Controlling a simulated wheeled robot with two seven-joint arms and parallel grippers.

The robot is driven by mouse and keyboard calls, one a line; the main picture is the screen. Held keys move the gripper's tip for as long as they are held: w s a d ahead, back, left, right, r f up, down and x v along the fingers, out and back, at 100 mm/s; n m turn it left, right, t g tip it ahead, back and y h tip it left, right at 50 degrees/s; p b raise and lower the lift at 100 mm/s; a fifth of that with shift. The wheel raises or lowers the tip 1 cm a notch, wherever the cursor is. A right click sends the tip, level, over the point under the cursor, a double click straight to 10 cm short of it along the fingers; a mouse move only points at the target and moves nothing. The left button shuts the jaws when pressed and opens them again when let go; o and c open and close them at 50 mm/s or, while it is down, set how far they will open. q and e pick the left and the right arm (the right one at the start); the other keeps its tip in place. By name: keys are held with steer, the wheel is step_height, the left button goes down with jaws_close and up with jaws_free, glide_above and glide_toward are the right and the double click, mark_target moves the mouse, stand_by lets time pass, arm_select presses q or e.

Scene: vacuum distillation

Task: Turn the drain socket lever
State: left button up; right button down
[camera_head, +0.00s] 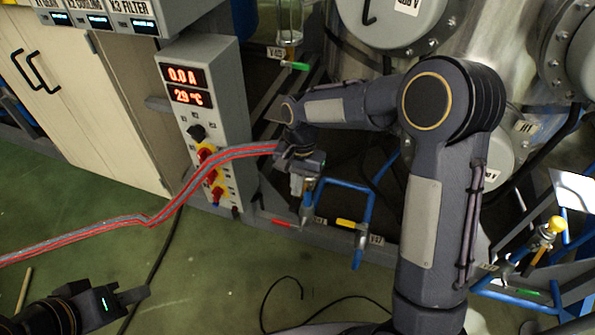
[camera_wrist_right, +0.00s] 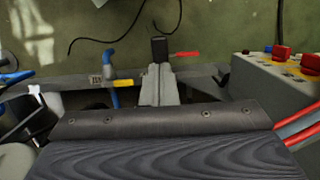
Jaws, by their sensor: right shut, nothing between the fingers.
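A red lever (camera_head: 283,223) sits low on the grey frame beside the control box, and a yellow lever (camera_head: 347,223) sits on a blue pipe to its right. I cannot tell from labels which is the drain socket lever. My right gripper (camera_head: 306,211) points down, shut and empty, just above and right of the red lever. In the right wrist view the dark fingertips (camera_wrist_right: 160,48) are beside the inner end of the red lever (camera_wrist_right: 187,54); contact is unclear. The yellow lever (camera_wrist_right: 123,83) is left of them. My left gripper (camera_head: 134,296) is low at the left, far from the levers; its jaw opening is unclear.
A grey control box (camera_head: 212,110) with red displays and knobs stands left of the right gripper. A red-striped hose (camera_head: 150,221) crosses to the right wrist. Blue pipes (camera_head: 366,205) and a steel vessel (camera_head: 480,50) are close by. Green floor (camera_head: 215,275) is open in front, with thin black cables.

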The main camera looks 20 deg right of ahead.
arm_select(q)
steer(key=shift+f, duration=0.45)
arm_select(e)
steer(key=shift+s+a+f, duration=0.1)
steer(key=shift+s+f, duration=0.1)
steer(key=shift+f, duration=1.2)
arm_select(q)
steer(key=shift+f+b, duration=0.1)
steer(key=shift+b, duration=0.25)
